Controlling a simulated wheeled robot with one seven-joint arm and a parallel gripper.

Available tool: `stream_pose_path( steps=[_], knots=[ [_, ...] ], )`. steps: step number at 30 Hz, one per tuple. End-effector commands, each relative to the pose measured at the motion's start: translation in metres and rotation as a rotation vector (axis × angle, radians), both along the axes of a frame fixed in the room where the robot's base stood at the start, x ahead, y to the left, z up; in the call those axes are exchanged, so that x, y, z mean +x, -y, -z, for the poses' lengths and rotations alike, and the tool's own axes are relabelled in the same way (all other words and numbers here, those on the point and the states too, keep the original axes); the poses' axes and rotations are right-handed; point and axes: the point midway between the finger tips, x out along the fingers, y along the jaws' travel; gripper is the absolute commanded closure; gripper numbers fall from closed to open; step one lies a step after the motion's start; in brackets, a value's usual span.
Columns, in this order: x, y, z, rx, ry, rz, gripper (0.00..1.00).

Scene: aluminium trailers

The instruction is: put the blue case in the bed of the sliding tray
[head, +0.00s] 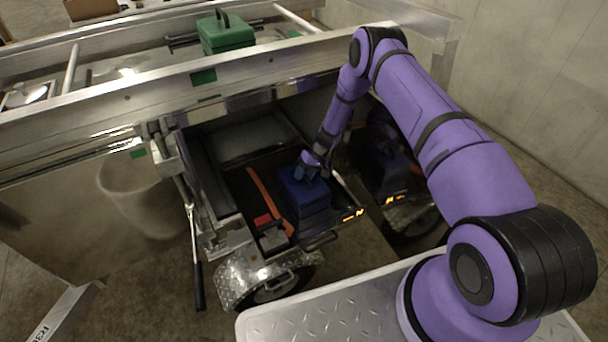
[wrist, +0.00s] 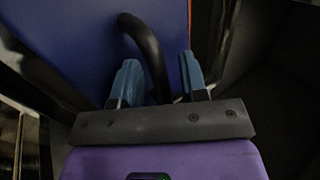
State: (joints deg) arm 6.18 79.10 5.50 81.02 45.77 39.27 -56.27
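The blue case (head: 306,202) is upright at the right side of the dark sliding tray (head: 236,184) under the trailer. I cannot tell from these views whether its base is fully resting on the bed. My gripper (head: 311,170) is right over the case's top. In the wrist view the blue case (wrist: 85,45) fills the upper part, and its black handle (wrist: 147,50) runs between the two blue fingertips of my gripper (wrist: 159,82). The fingers are apart, with gaps beside the handle. The case's lower part is hidden in the wrist view.
A red-orange bar (head: 264,198) and a small grey item (head: 272,239) lie in the tray left of the case. A green case (head: 226,34) stands on the trailer above. The trailer's metal rail (head: 120,98) crosses above the tray. A wheel guard (head: 262,275) is in front.

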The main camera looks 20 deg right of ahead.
Motion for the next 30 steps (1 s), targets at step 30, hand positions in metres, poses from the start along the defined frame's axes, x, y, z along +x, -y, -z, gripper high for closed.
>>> stream_pose_path(
  steps=[30],
  knots=[
    [0.008,0.041,-0.065,0.001,-0.001,0.001,0.6]
  ],
)
